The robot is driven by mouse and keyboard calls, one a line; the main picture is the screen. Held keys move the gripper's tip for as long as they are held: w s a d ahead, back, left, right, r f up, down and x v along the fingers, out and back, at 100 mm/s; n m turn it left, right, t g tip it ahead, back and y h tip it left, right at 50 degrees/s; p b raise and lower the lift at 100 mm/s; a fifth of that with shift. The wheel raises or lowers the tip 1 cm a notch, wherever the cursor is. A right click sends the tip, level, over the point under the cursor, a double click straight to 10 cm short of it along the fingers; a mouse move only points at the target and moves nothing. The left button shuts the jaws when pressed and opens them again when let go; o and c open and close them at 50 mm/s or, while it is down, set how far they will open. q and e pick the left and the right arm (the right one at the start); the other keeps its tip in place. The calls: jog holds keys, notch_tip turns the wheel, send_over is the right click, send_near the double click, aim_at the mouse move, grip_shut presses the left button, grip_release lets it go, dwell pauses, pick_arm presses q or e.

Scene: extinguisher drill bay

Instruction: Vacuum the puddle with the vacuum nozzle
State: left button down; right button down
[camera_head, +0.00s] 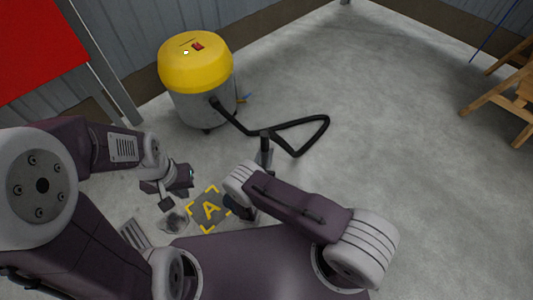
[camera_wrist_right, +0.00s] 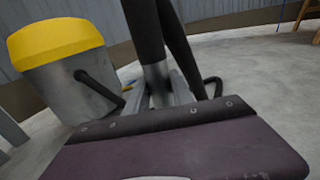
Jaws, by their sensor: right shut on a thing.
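The yellow and grey vacuum (camera_head: 197,80) stands on the floor at the upper left of the head view. Its black hose (camera_head: 316,132) loops across the floor to the upright dark vacuum nozzle (camera_head: 265,150). In the right wrist view my right gripper (camera_wrist_right: 160,98) is shut on the nozzle's dark tube (camera_wrist_right: 146,30). A dark, glossy patch (camera_head: 173,221), seemingly the puddle, lies below my left gripper and is partly hidden by my own body. My left gripper (camera_head: 158,196) is empty above the floor, with its fingers apart.
A wooden frame (camera_head: 510,95) stands at the far right. A red panel (camera_head: 35,45) is at the upper left.

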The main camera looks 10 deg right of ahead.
aim_at(264, 164)
jog(key=shift+f+b, duration=2.25)
jog(key=shift+f, duration=0.35)
